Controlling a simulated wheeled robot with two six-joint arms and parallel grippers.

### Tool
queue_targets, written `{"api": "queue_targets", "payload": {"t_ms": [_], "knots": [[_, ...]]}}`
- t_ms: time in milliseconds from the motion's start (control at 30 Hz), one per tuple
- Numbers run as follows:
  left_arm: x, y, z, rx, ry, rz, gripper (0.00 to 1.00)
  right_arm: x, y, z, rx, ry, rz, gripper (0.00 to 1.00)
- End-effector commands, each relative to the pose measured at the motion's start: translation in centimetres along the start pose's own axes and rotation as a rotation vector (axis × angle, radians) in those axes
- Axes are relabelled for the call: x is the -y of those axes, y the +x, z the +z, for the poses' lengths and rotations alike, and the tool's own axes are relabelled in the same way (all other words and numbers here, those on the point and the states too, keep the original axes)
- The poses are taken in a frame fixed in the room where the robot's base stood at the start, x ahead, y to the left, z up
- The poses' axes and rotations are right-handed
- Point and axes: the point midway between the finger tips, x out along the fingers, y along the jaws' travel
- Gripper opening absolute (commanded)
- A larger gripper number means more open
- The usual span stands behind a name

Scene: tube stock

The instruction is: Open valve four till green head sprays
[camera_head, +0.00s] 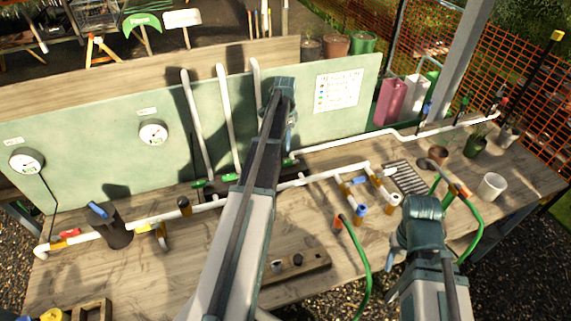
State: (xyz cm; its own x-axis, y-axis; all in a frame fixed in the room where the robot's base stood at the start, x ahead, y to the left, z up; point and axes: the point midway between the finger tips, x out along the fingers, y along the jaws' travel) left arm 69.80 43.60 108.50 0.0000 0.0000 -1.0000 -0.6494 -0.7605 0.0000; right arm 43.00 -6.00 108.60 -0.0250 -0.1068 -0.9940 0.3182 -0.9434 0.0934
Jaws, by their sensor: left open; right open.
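White pipe (320,178) runs across the wooden bench with several coloured valve handles. Green handles (200,183) sit at the feet of upright white pipes (222,120). Blue handles (360,181) sit on the right branches, and a red handle (70,233) is at the far left. My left gripper (290,135) is open in front of the green board, near the rightmost upright pipe. My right gripper (392,250) is open and empty over the bench's front right, below the blue-handled branches.
The green board (330,120) carries gauges (154,132) and a printed chart (340,88). Green hoses (360,262) arch over the front right. A dark cylinder (115,232) stands at left; pots (492,186) and a grate (405,178) are at right. My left arm hides the bench's middle.

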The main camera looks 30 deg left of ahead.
Motion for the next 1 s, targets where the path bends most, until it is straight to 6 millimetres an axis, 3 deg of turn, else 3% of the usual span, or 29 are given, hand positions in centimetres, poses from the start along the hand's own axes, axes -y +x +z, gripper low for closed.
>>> {"api": "queue_targets", "payload": {"t_ms": [33, 600, 1000], "knots": [[0.0, 1.5, 0.0, 0.000, 0.000, 0.000, 0.53, 0.1, 1.4, -0.1, 0.000, -0.002, 0.000, 0.50], [0.0, 9.1, 0.0, 0.000, 0.000, 0.000, 0.53, 0.8, 9.1, -0.5, 0.000, -0.009, 0.002, 0.50], [0.0, 10.1, 0.0, 0.000, 0.000, 0.000, 0.53, 0.9, 10.1, -0.6, 0.000, -0.008, 0.002, 0.50]]}}
